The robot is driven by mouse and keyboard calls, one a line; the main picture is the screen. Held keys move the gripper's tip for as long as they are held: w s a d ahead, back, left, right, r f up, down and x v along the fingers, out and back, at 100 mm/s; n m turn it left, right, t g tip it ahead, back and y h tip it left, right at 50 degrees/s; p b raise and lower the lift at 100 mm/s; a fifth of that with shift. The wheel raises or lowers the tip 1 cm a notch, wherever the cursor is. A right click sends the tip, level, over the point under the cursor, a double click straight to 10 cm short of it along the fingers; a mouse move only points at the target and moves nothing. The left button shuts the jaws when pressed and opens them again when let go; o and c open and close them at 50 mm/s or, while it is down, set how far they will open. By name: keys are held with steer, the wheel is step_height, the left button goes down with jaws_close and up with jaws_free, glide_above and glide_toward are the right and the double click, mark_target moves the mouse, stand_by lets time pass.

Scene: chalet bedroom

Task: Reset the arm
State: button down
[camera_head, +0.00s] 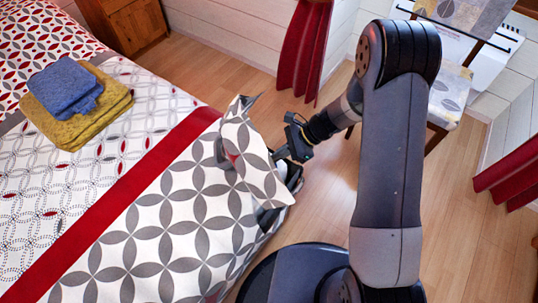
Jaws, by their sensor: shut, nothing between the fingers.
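My arm rises from its base at the lower right and bends at the top. Its forearm slopes down to the left. My gripper (283,154) is shut and empty at the right edge of the bed (165,225). In the picture it lies right beside a grey-and-white patterned cloth piece (255,165) that stands up at the bed's edge. I cannot tell whether the gripper touches it. Part of the bed's edge is hidden behind this piece.
Folded yellow towels (72,124) and blue cloths (64,88) lie on the bed. A wooden cabinet (128,22) stands at the back. Red curtains (304,50) hang behind the gripper. A chair (450,98) stands behind my arm. Wooden floor (215,62) is clear between bed and wall.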

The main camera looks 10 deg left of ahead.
steer(key=p+v, duration=0.1)
steer(key=v, duration=0.7)
steer(key=shift+d+r, duration=0.2)
steer(key=shift+r, duration=0.2)
steer(key=shift+f, duration=0.1)
steer(key=b+x, duration=0.1)
steer(key=x, duration=0.8)
steer(key=shift+s+a+f+b, duration=0.1)
steer(key=shift+a+b, duration=0.2)
steer(key=a, duration=0.1)
steer(key=s+a, duration=0.1)
steer(key=a, duration=0.1)
steer(key=shift+s+f, duration=0.15)
steer(key=shift+s+a, duration=0.15)
steer(key=shift+a, duration=0.3)
